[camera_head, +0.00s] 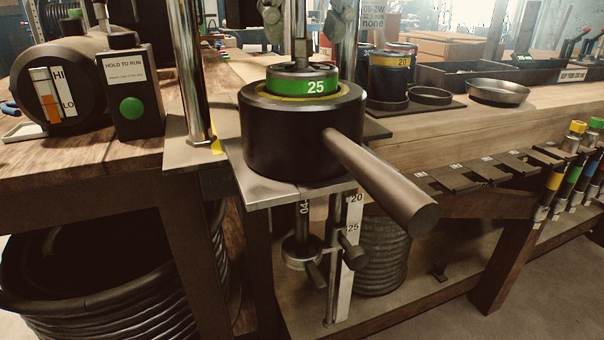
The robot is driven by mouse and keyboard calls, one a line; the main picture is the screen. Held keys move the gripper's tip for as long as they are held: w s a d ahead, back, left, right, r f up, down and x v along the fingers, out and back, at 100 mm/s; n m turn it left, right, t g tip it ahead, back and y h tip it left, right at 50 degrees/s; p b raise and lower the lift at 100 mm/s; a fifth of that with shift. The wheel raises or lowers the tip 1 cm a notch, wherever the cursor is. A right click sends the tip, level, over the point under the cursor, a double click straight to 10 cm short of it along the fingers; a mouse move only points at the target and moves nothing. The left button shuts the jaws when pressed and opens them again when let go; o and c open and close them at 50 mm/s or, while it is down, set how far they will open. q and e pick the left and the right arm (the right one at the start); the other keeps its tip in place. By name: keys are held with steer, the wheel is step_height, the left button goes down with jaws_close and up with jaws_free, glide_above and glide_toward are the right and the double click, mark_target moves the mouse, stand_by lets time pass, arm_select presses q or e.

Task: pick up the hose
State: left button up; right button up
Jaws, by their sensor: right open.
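Several short dark hoses with coloured bands and end caps stand at the right edge. One hose (553,184) has a yellow cap, and another beside it (573,170) has a green cap. I cannot tell which hose is meant. My right gripper (307,30) shows only in part at the top edge, behind the crimper's upright rod, its fingers apart. It is far to the left of the capped hoses. The black crimper head (290,135) stands in the middle, with a green ring marked 25 on top and a thick bar sticking out. My left gripper is not in view.
A control box with a green button (132,108) and a HI/LO gauge (52,92) stand on the left bench. Coiled hose (105,315) lies below, and more (380,255) sits under the right bench. A round dish (497,92) is on the wooden top, which has clear room.

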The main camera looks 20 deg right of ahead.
steer(key=shift+w+f, duration=0.3)
steer(key=shift+f, duration=0.35)
steer(key=shift+c, duration=0.9)
jaws_close()
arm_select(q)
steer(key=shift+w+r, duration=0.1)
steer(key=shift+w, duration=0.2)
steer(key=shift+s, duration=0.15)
arm_select(e)
steer(key=shift+r, duration=0.1)
